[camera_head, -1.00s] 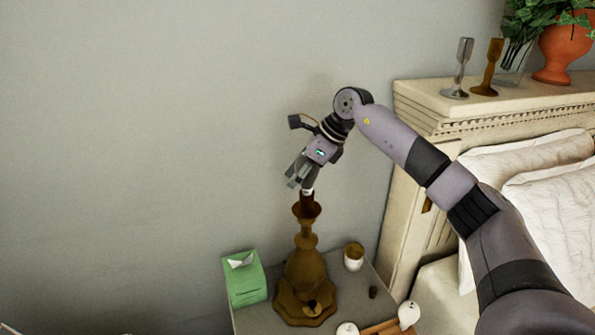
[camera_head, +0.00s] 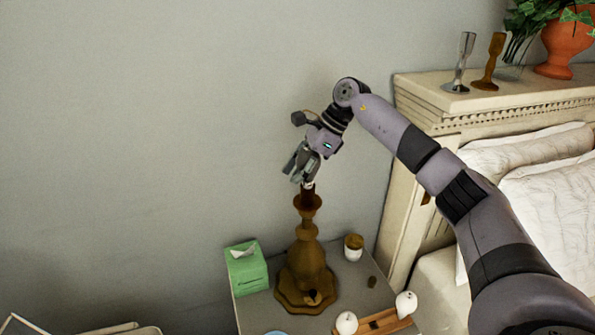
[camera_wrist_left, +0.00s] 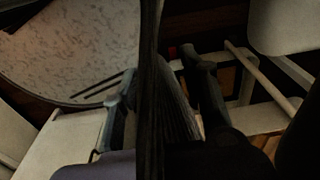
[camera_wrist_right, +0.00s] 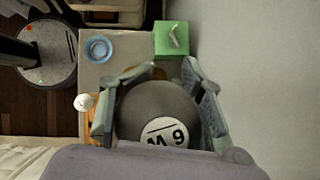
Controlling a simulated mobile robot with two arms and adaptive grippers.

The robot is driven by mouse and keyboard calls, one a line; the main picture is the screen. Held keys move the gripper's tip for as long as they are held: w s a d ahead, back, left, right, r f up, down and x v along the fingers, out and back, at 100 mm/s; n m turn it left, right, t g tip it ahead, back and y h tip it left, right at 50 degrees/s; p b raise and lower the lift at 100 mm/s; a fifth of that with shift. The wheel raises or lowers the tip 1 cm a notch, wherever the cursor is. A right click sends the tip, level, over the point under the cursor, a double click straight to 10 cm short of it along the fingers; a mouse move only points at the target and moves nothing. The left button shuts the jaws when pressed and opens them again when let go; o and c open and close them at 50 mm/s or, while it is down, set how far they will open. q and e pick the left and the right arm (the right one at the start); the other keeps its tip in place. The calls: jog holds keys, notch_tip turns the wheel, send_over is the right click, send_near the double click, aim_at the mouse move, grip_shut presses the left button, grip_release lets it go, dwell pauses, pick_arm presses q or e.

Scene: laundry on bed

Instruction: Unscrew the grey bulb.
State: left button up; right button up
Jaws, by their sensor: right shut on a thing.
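The grey bulb (camera_wrist_right: 157,100) fills the middle of the right wrist view, with a pale label reading "M 9" on it. My right gripper (camera_wrist_right: 158,112) has a finger on either side of the bulb and is shut on it. In the head view my right gripper (camera_head: 300,168) is at the top of the brown lamp (camera_head: 306,262), tilted down from the upper right. There the bulb is mostly hidden by the fingers. My left gripper (camera_wrist_left: 160,85) shows dark and partly cut off in the left wrist view; I cannot tell its jaw state.
The lamp stands on a nightstand (camera_head: 350,287) beside a green tissue box (camera_head: 246,272), a cup (camera_head: 353,248) and two white round things on a wooden piece (camera_head: 385,322). The bed headboard (camera_head: 440,120) is at right. The wall side at left is free.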

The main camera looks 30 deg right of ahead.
jog(key=shift+a+r+n+g+p, duration=0.2)
jog(key=shift+r+n+g+p, duration=0.15)
jog(key=shift+n, duration=0.25)
jog(key=shift+s+n+g, duration=0.15)
jog(key=shift+n+g, duration=0.1)
jog(key=shift+n, duration=0.25)
jog(key=shift+s+f+n+g+y+p, duration=0.2)
jog(key=shift+n+g+y+p, duration=0.15)
jog(key=shift+n, duration=0.35)
jog(key=shift+s+a+r+n+g, duration=0.15)
jog(key=shift+n+g, duration=0.3)
jog(key=shift+n, duration=0.35)
jog(key=shift+s+n+g, duration=0.25)
jog(key=shift+n+g, duration=0.25)
jog(key=shift+n, duration=0.4)
